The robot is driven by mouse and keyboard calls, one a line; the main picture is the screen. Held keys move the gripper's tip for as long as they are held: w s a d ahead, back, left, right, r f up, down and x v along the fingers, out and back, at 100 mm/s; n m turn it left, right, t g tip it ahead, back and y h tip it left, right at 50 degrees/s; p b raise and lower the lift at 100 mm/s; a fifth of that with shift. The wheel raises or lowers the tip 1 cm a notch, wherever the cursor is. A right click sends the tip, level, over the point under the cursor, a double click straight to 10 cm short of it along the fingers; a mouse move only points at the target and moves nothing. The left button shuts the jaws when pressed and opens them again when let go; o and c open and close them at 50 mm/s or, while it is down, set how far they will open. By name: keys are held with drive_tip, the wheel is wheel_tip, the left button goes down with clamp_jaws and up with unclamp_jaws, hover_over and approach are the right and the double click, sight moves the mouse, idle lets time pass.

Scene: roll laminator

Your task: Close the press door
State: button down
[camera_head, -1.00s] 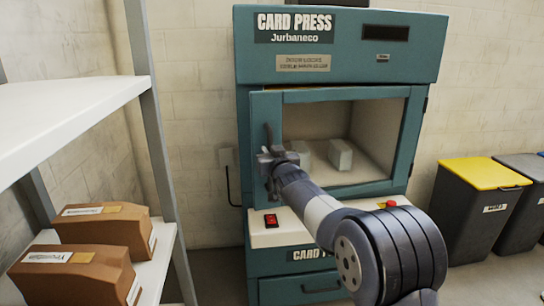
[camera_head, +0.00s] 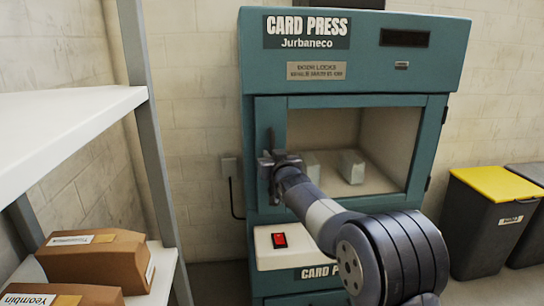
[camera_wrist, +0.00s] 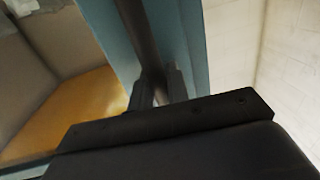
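The teal card press (camera_head: 367,58) stands against the wall. Its door (camera_head: 267,112) has a teal frame around a large window and sits close to flush with the body; a small remaining gap cannot be ruled out. A dark vertical handle (camera_head: 271,140) is on the door's left side. My gripper (camera_head: 274,162) is at the handle's lower part. In the wrist view, the handle (camera_wrist: 136,30) runs between the two fingers of my gripper (camera_wrist: 160,88), which appear closed on it. The fingertips are partly hidden by the gripper body.
White blocks (camera_head: 352,167) show inside the chamber. A red switch (camera_head: 279,240) is on the white ledge below the door. A shelf (camera_head: 60,118) with brown boxes (camera_head: 97,252) stands at left. Bins, one yellow-lidded (camera_head: 497,183), stand at right. My arm covers the ledge's right part.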

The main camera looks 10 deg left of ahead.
drive_tip(key=c, duration=1.4)
unclamp_jaws()
drive_tip(key=shift+w+a, duration=0.1)
drive_tip(key=shift+a, duration=0.05)
drive_tip(key=shift+c, duration=0.2)
drive_tip(key=shift+f, duration=0.1)
drive_tip(key=shift+d, duration=0.2)
drive_tip(key=b+v, duration=0.1)
drive_tip(key=v, duration=0.9)
drive_tip(key=shift+s, duration=0.35)
drive_tip(key=x, duration=1)
drive_tip(key=shift+w+p, duration=0.35)
drive_tip(key=shift+p, duration=0.1)
